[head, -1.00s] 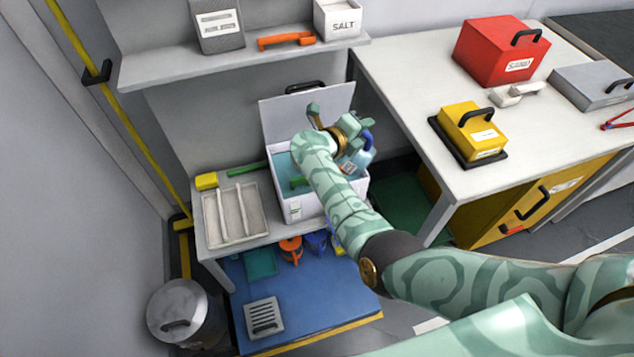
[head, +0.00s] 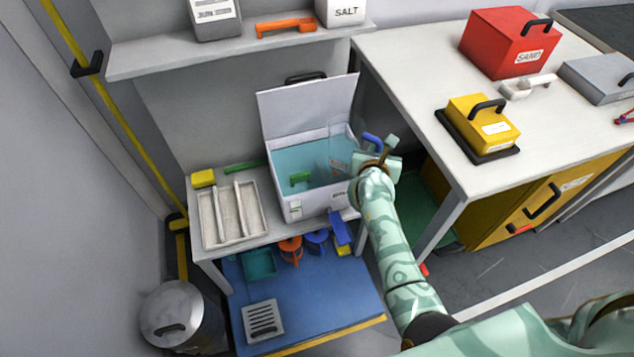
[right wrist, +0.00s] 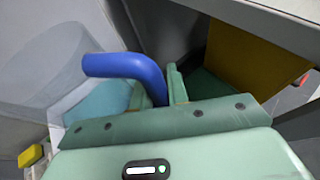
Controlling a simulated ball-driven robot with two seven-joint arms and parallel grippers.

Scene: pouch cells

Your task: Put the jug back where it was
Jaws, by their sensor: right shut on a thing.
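The clear jug (head: 339,145) has a see-through body and a blue handle (head: 372,139). In the head view it shows at the right side of the white box (head: 305,211), overlapping the box's right end; I cannot tell whether it touches the box. My right gripper (head: 377,152) is shut on the jug's handle. In the right wrist view the blue handle (right wrist: 122,66) runs down between the gripper's fingers (right wrist: 158,88), with the jug's clear wall (right wrist: 45,62) to the left. The jug's base is hidden. My left gripper is out of view.
The box has its lid (head: 308,112) raised and holds blue-green liquid with a green handle (head: 299,177) showing. A divided tray (head: 228,213) stands left of it. The white worktop (head: 420,95) carries red and yellow boxes. A shelf (head: 240,48) hangs above.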

